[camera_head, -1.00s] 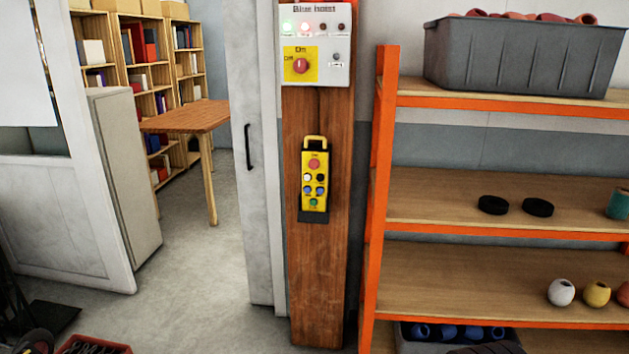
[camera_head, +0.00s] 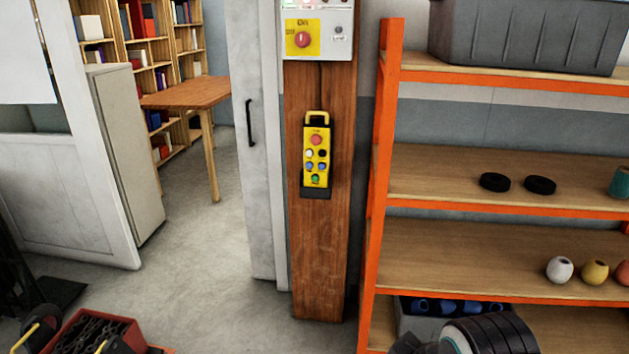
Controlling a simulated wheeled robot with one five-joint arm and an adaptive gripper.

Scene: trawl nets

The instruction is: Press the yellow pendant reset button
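The yellow pendant (camera_head: 317,130) hangs upright on a wooden post (camera_head: 322,240), its lower end in a dark holder. It has a yellow loop handle on top. A large red button (camera_head: 317,140) is uppermost. Below it are a white button (camera_head: 309,154) and a black button (camera_head: 323,154), then two blue buttons (camera_head: 309,166), and a green button (camera_head: 315,180) lowest. The labels are too small to read, so I cannot tell which is reset. My gripper is not in view, and nothing covers the pendant.
A control panel (camera_head: 328,52) with a red knob (camera_head: 303,40) is above the pendant. An orange-edged shelf (camera_head: 440,205) stands close on the right. A red crate (camera_head: 130,330) with dark chain is at bottom left. Floor left of the post is clear.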

